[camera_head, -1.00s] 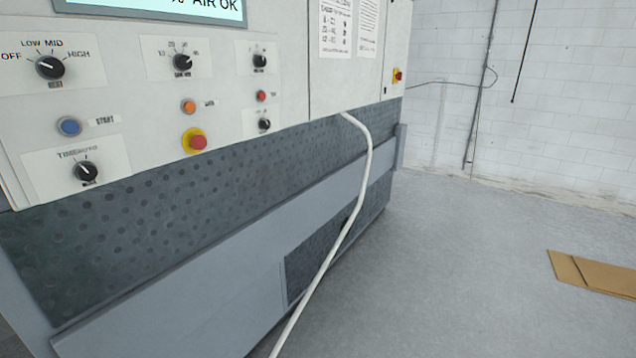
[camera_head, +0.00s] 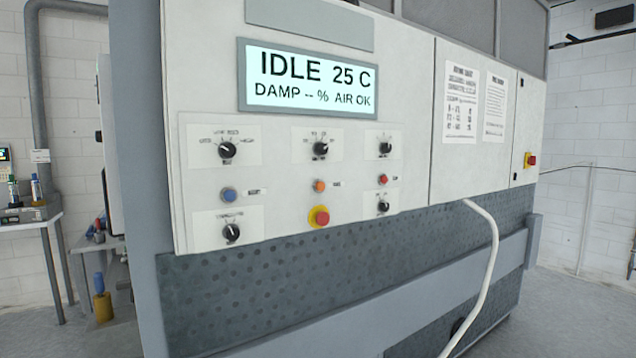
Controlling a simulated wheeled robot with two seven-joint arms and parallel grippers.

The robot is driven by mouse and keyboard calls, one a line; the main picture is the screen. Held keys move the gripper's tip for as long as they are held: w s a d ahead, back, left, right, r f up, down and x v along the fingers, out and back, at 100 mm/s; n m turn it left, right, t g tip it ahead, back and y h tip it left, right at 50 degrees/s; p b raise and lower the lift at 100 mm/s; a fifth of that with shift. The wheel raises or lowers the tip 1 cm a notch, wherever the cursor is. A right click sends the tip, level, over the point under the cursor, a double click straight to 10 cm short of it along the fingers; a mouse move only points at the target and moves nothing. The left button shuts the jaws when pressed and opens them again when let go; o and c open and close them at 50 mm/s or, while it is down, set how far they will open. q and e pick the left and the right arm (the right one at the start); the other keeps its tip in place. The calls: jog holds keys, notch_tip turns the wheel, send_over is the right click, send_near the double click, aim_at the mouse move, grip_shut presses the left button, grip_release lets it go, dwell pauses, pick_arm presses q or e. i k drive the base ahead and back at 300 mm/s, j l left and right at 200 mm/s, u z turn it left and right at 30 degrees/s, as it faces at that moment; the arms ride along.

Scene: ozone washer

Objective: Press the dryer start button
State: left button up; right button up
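The dryer's control panel (camera_head: 270,170) faces me on a large grey and white machine. Its display (camera_head: 309,80) reads "IDLE 25 C, DAMP -- %, AIR OK". The blue button (camera_head: 229,195) is at the lower left of the panel; its label is too small here to read but read START in the earlier view. An orange button (camera_head: 319,186), a red button (camera_head: 382,180) and a red emergency stop on yellow (camera_head: 320,216) are to its right. Several black knobs sit above and below the buttons. Neither of my grippers is in view.
A white hose (camera_head: 489,260) hangs down the machine's front right. A side table (camera_head: 30,217) with bottles and a yellow-based item (camera_head: 102,303) stand at the left. A red and yellow switch (camera_head: 530,160) is on the right door. Grey floor is open at the right.

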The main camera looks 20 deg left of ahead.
aim_at(229, 195)
jog(key=u, duration=1.25)
